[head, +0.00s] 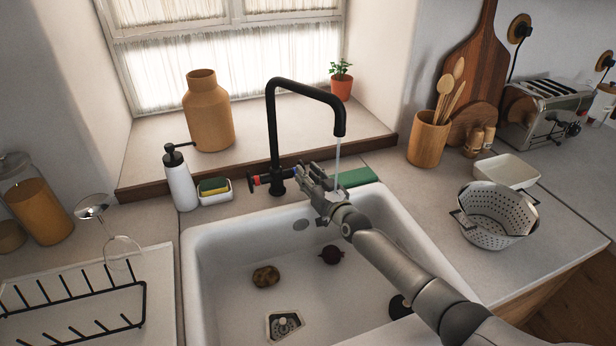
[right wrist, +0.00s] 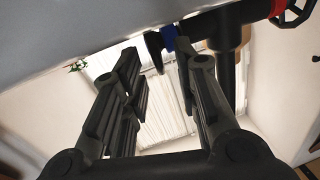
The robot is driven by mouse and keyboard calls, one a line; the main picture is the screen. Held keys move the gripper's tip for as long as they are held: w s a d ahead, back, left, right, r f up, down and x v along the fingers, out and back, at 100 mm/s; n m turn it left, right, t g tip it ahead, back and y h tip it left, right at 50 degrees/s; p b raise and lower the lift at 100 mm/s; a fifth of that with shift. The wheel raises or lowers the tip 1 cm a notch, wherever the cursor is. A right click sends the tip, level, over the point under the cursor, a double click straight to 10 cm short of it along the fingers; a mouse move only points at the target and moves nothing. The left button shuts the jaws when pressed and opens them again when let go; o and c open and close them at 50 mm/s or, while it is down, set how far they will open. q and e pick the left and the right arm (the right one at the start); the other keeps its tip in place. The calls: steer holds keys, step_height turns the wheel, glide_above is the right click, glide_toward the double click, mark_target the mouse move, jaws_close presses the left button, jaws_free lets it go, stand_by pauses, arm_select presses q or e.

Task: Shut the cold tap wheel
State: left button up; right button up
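The black tap (head: 274,130) stands behind the sink, and a thin stream of water (head: 338,155) falls from its spout. The cold side has a blue collar (right wrist: 169,38); in the head view the collar (head: 297,170) is beside my right gripper (head: 309,178). A dark wheel (right wrist: 154,50) shows edge-on next to that collar in the right wrist view. My right gripper (right wrist: 160,62) is open, its fingers apart on either side of the wheel; contact cannot be told. The red-marked hot wheel (head: 255,181) is on the tap's left. My left gripper is out of view.
The white sink (head: 205,285) holds a potato (head: 266,276) and a dark red beet-like vegetable (head: 331,254). A soap bottle (head: 181,183) and sponge tray (head: 216,196) stand left of the tap. A green cloth or sponge (head: 358,177) lies right of it; a colander (head: 490,220) stands farther right.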

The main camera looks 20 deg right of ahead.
steer(key=shift+w, duration=0.3)
steer(key=shift+c, duration=0.4)
jaws_close()
